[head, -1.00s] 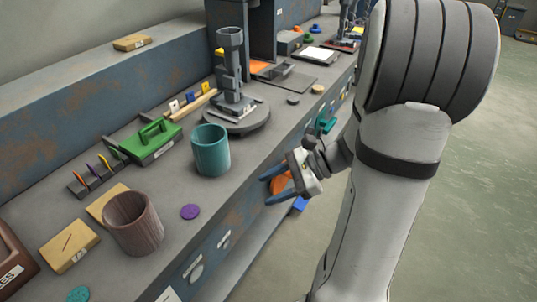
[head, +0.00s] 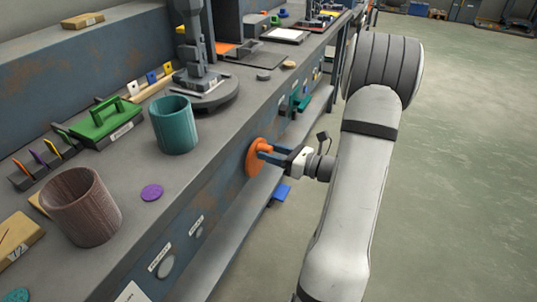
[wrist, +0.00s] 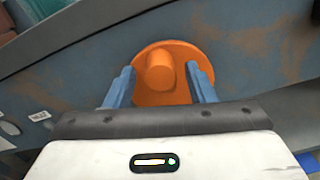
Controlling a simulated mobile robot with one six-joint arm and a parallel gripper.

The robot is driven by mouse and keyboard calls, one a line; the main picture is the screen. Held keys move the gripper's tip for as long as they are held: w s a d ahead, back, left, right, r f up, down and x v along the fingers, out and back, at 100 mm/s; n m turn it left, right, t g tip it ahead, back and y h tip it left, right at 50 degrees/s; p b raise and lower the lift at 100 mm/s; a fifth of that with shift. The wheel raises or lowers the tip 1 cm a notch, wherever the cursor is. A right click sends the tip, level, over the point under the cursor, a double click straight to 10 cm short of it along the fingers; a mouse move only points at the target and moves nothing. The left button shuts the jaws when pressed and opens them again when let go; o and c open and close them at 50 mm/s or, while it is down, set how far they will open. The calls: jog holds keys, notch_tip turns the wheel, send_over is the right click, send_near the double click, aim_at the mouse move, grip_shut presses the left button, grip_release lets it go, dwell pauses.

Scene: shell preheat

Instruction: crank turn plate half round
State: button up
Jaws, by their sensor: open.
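An orange round crank with a knob (wrist: 160,72) is on the blue-grey front of the bench. In the head view the orange crank (head: 256,158) shows at the tips of my gripper (head: 262,150). In the wrist view my gripper (wrist: 162,88) is open, with one blue finger on each side of the knob and a gap to each. The fingers overlap the orange disc in that view. I cannot tell whether they touch it. A round grey turn plate (head: 207,98) with a grey post fixture on it sits on the bench top.
A teal cup (head: 174,126), a brown cup (head: 80,208) and a purple disc (head: 152,192) stand near the bench edge. A green tool with a handle (head: 105,122) is behind. A shelf (head: 235,225) runs below. The floor to the right is clear.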

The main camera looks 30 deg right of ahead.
jog(key=shift+w+a, duration=0.35)
jog(key=shift+w, duration=0.1)
jog(key=c, duration=1)
